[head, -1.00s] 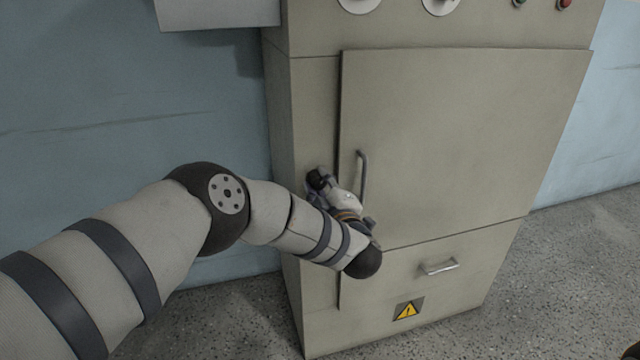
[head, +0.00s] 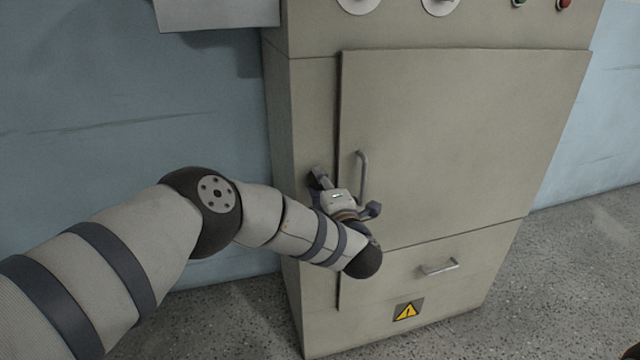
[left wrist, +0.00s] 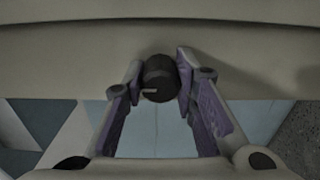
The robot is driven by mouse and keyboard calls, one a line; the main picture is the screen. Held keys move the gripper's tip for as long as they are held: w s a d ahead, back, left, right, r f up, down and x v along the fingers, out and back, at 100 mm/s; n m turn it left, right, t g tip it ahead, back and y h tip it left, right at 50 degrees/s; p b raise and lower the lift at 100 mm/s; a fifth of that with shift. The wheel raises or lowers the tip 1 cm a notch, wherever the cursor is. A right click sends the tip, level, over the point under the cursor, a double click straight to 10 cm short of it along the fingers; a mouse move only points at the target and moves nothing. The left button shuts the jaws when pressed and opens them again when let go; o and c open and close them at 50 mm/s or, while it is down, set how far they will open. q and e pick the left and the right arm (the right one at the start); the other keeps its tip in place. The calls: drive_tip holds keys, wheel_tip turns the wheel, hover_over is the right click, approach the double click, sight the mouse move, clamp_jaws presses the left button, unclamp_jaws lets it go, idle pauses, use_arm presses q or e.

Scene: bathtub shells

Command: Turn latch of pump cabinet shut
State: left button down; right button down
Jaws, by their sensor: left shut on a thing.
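The tan pump cabinet (head: 300,120) stands against the wall, and its door (head: 460,130) looks flush with the front. A curved grey handle (head: 362,175) is on the door's left side. My left gripper (head: 343,196) is at the door's left edge, beside the handle. In the left wrist view, the purple-padded fingers of my left gripper (left wrist: 157,85) are shut on a dark round latch knob (left wrist: 158,72) with a pale line on its face. The latch is hidden behind my gripper in the head view. My right gripper is not in view.
Below the door is a panel with a small bar handle (head: 438,267) and a yellow warning sign (head: 406,311). Dials and buttons sit above the door. A grey box (head: 215,12) hangs on the blue wall. The speckled floor (head: 560,290) at right is clear.

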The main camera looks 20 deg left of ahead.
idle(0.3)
use_arm(q)
drive_tip(key=c, duration=1.3)
unclamp_jaws()
drive_tip(key=v, duration=1.2)
